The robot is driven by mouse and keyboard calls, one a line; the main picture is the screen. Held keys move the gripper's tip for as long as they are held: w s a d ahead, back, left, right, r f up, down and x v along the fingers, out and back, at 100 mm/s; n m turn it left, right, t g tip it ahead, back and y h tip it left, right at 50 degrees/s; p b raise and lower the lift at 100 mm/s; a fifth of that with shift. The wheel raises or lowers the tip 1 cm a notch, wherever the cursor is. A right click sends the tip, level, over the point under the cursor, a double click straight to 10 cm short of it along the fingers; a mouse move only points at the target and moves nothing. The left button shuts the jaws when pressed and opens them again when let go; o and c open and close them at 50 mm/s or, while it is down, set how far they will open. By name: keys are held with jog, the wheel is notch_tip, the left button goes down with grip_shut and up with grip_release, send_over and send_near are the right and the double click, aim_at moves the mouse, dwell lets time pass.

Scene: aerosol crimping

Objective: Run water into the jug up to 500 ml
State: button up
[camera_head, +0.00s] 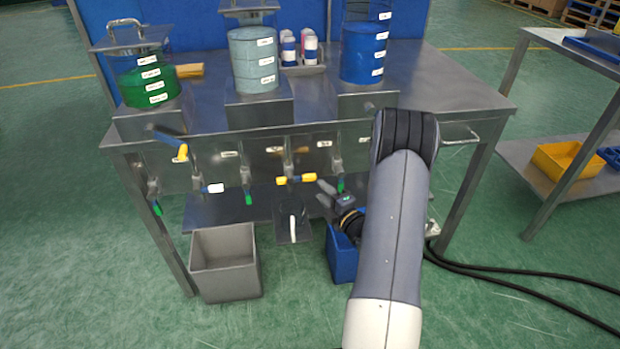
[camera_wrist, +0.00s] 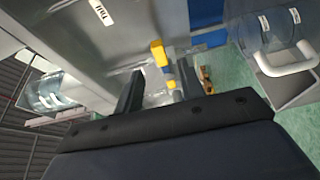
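The clear jug (camera_head: 292,222) with a white handle stands low under the middle of the bench, below a tap. It also shows at the upper right in the wrist view (camera_wrist: 262,38), with white labels. I cannot tell a water level in it. The tap above it has a yellow handle (camera_head: 297,179), lying sideways; it also shows in the wrist view (camera_wrist: 159,54). My gripper (camera_head: 328,192) is just right of that handle. In the wrist view its two fingers (camera_wrist: 160,88) are apart, with the yellow handle between and beyond them, gaps on both sides.
Green (camera_head: 149,86), grey-blue (camera_head: 253,59) and blue (camera_head: 363,52) tanks stand on the metal bench (camera_head: 430,85). Other taps with coloured handles line the front panel. A grey bin (camera_head: 226,270) and a blue bin (camera_head: 342,262) flank the jug. Black cables lie at the right.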

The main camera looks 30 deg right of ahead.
aim_at(311, 179)
jog(key=w, duration=0.5)
jog(key=w+a+b, duration=0.1)
jog(key=w, duration=0.2)
grip_shut()
dwell(0.5)
